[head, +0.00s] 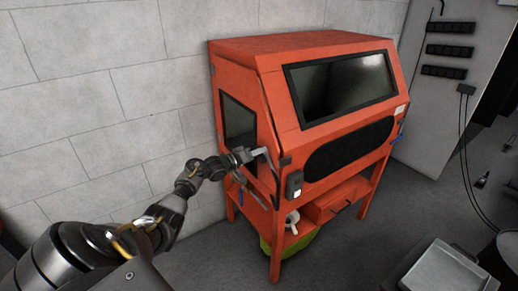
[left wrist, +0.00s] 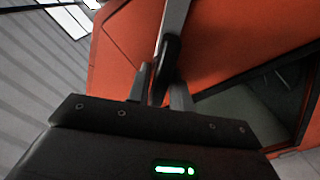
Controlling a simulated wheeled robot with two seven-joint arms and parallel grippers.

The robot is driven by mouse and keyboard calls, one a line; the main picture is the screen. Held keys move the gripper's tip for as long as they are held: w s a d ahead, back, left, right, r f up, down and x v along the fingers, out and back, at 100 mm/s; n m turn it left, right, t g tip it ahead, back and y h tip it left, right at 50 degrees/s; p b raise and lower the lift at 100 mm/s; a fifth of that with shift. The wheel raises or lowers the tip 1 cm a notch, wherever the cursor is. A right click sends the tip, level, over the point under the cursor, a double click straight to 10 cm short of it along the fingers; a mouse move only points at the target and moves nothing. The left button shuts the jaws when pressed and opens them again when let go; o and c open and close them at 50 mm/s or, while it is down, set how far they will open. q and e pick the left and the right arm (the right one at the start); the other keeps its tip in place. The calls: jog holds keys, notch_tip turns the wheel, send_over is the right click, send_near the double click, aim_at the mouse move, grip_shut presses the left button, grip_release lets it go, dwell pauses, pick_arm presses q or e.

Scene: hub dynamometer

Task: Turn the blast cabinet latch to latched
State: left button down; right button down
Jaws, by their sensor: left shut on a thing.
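The orange blast cabinet (head: 290,140) stands against the wall in the middle of the head view. Its latch (head: 266,155) is a slim grey handle at the near side edge, by the side window. My left gripper (head: 250,155) reaches in from the left and is shut on the latch handle. In the left wrist view, the dark grip of the latch (left wrist: 165,62) sits between the two fingers of my left gripper (left wrist: 160,90), and a grey bar runs up from it. The gripper hides part of the latch. My right gripper is not in view.
The cabinet has a large front window (head: 340,85) and a lower shelf with a red drawer box (head: 336,203). A green bin (head: 288,243) is under it. A grey tray (head: 440,270) is at the lower right.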

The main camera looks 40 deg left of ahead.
pick_arm(q)
jog(key=n+p, duration=0.1)
jog(key=n, duration=0.1)
jog(key=n+p, duration=0.1)
jog(key=n, duration=0.2)
jog(key=shift+a+n, duration=0.2)
jog(key=shift+n, duration=0.1)
jog(key=shift+f+n+p, duration=0.2)
jog(key=shift+n+p, duration=0.1)
jog(key=shift+n, duration=0.55)
jog(key=shift+f+n+p, duration=0.15)
jog(key=shift+n+p, duration=0.15)
jog(key=shift+n, duration=0.55)
jog(key=c, duration=1.3)
grip_release()
jog(key=shift+s, duration=0.2)
jog(key=v, duration=1)
jog(key=shift+s+a, duration=0.1)
jog(key=shift+s, duration=0.05)
